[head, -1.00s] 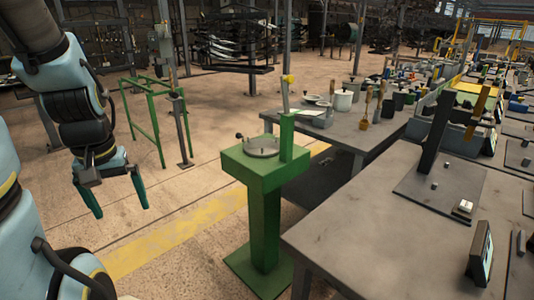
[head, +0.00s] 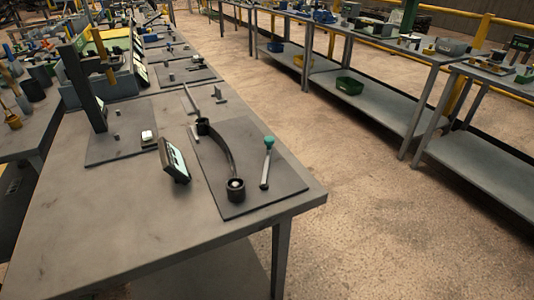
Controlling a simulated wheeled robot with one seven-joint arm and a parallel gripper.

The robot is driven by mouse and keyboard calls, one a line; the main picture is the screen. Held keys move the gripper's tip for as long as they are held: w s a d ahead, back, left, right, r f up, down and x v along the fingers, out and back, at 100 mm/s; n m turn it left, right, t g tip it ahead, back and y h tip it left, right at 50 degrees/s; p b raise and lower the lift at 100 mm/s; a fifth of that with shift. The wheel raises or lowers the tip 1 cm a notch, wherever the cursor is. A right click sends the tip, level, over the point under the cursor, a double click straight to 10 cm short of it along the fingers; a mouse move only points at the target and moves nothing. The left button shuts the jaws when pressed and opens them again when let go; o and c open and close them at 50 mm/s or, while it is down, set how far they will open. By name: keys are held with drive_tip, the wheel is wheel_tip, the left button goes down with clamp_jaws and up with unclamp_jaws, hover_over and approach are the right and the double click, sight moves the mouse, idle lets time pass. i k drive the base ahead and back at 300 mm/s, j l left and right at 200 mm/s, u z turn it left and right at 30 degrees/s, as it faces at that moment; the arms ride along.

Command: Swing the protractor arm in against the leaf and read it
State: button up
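The leaf (head: 221,153) is a dark curved strip on a flat dark plate (head: 250,203) at the near right of the table. It runs between a rounded far end and a near round eye with a pale centre. What looks like the protractor arm (head: 266,165) is a thin grey bar with a teal knob at its far end. It lies right of the leaf, with a clear gap between them. A small tilted display (head: 173,160) stands left of the leaf; its reading is too small to make out. My gripper is not in view.
The grey table (head: 95,230) is bare at its near left. A tall dark post (head: 82,88) on another plate stands behind, with a small white-topped block (head: 147,136). Open floor (head: 370,200) lies right, before benches holding a green bin (head: 350,85).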

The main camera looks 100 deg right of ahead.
sight(269, 141)
drive_tip(key=z, duration=0.45)
drive_tip(key=i+z, duration=0.1)
drive_tip(key=z, duration=0.3)
drive_tip(key=j+z, duration=0.1)
drive_tip(key=z, duration=0.75)
drive_tip(key=j+z, duration=0.1)
drive_tip(key=z, duration=0.35)
drive_tip(key=i+j, duration=0.05)
